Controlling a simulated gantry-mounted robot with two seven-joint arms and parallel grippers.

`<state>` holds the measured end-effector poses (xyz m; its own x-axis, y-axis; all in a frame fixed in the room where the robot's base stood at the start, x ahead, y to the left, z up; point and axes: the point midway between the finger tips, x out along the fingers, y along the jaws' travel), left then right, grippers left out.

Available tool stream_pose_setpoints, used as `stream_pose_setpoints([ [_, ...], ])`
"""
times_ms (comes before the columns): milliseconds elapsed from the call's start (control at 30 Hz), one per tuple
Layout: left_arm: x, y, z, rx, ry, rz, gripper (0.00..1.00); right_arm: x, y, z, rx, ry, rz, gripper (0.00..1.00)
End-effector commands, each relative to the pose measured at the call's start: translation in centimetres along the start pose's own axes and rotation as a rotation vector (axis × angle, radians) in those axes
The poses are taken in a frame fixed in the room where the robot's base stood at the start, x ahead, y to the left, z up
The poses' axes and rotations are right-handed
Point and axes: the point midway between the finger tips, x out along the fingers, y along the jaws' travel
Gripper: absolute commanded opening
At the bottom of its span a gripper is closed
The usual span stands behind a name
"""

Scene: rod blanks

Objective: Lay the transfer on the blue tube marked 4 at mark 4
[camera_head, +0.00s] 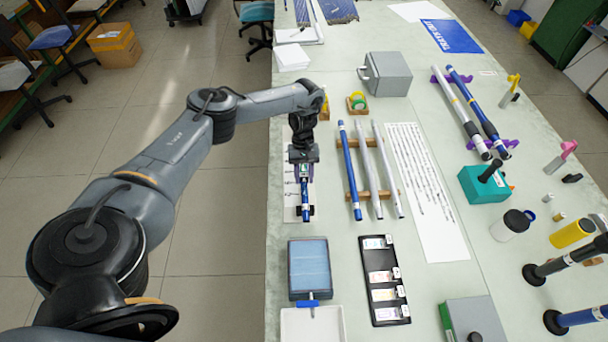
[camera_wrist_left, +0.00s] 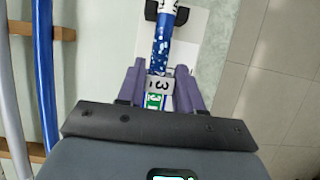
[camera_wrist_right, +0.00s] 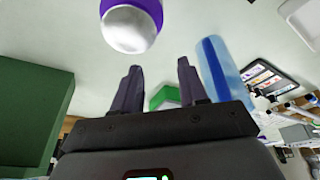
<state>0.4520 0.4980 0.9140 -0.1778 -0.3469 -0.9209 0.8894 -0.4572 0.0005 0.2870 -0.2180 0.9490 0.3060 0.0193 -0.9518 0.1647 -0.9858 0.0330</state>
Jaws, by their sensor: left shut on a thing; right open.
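My left gripper (camera_head: 303,168) is over the near-left of the table, above a blue tube (camera_head: 306,194) lying on a dark support. In the left wrist view its purple fingers (camera_wrist_left: 160,82) are shut on a small grey piece marked 3 (camera_wrist_left: 162,85). A green and white patch, also marked 3, shows beside it. The speckled blue tube (camera_wrist_left: 162,48) runs beneath, with a white marked band at its far end. I cannot tell whether the piece touches the tube. No 4 is readable. My right gripper (camera_wrist_right: 160,85) is open and empty, outside the head view.
A rack to the right holds another blue tube (camera_head: 350,170) and two silver tubes (camera_head: 380,170). A black tray (camera_head: 366,306) holds coloured cards. A blue pad (camera_head: 309,262) and white tray (camera_head: 329,327) are nearer. A white-and-purple object (camera_wrist_right: 130,25) is ahead of my right gripper.

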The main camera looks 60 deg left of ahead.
Motion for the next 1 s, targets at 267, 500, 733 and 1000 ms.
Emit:
stream_pose_setpoints([
  [267, -0.03, 0.00, 0.01, 0.000, 0.000, 0.000, 0.16, -0.08, 0.01, -0.04, 0.000, 0.000, 0.000, 0.43],
  [500, -0.11, 0.01, 0.00, 0.000, 0.000, 0.000, 0.16, -0.58, 0.02, -0.20, 0.000, 0.000, 0.000, 0.43],
  [733, -0.05, 0.01, -0.09, -0.001, 0.000, 0.000, 0.16, -0.76, 0.04, -0.25, -0.001, 0.000, 0.000, 0.43],
  [1000, -0.02, 0.02, -0.09, 0.000, 0.000, 0.000, 0.16, -0.73, 0.06, -0.24, -0.002, 0.000, 0.001, 0.43],
])
